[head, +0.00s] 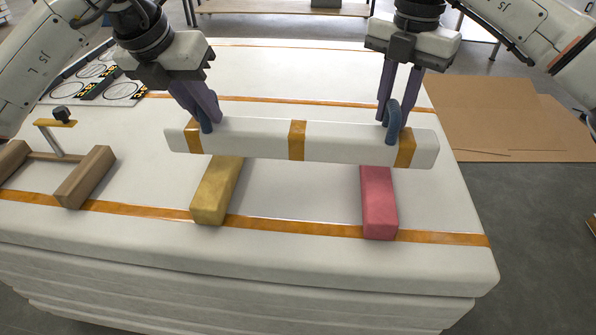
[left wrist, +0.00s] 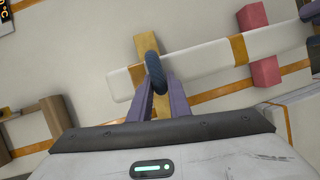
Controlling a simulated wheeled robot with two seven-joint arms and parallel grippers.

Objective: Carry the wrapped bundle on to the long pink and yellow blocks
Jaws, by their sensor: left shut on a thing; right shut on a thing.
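The wrapped bundle (head: 260,140) is a long white bar with orange bands; it also shows in the left wrist view (left wrist: 200,62). It spans across the long yellow block (head: 211,203) on the left and the long pink block (head: 379,212) on the right. I cannot tell whether it touches them. My left gripper (head: 208,124) is shut on a blue-grey handle near the bundle's left end. My right gripper (head: 392,122) is shut on a similar handle near its right end.
The blocks lie on a white padded stack (head: 300,262) with orange straps. Brown wooden blocks (head: 85,177) and a small post with a black knob (head: 61,115) stand at the left. Cardboard (head: 500,120) lies on the floor at the right.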

